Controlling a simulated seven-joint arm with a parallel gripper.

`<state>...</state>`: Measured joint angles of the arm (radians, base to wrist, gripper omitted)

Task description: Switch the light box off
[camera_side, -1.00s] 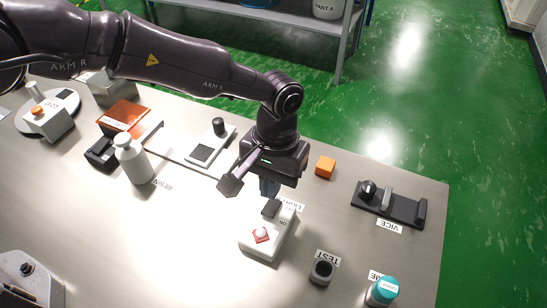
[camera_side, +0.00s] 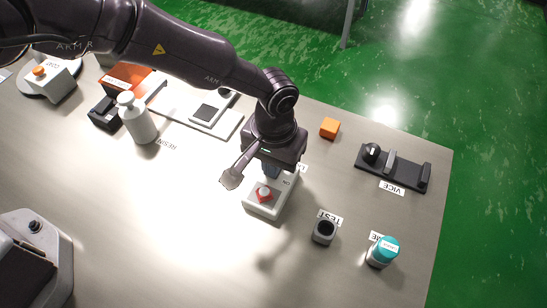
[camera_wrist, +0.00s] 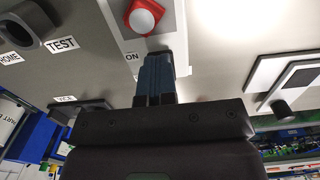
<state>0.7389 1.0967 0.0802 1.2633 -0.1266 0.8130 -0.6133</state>
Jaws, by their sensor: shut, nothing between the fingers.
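The light box is a white box (camera_side: 262,210) in the middle of the bench in the side view. It carries a white dome on a red base (camera_side: 264,194) at its near end and an "ON" mark. My gripper (camera_side: 271,172) is shut and empty, pointing down at the far end of the box and hiding the dark rocker there. In the wrist view the shut fingers (camera_wrist: 158,66) overlap the box (camera_wrist: 160,38) beside the "ON" mark, with the dome (camera_wrist: 143,17) beyond them. I cannot tell whether the fingertips touch the rocker.
A dark round holder (camera_side: 324,230) labelled TEST and a teal-capped jar (camera_side: 383,252) stand right of the box. An orange block (camera_side: 330,128) and the vice (camera_side: 395,168) lie farther back. A white bottle (camera_side: 137,120) stands left.

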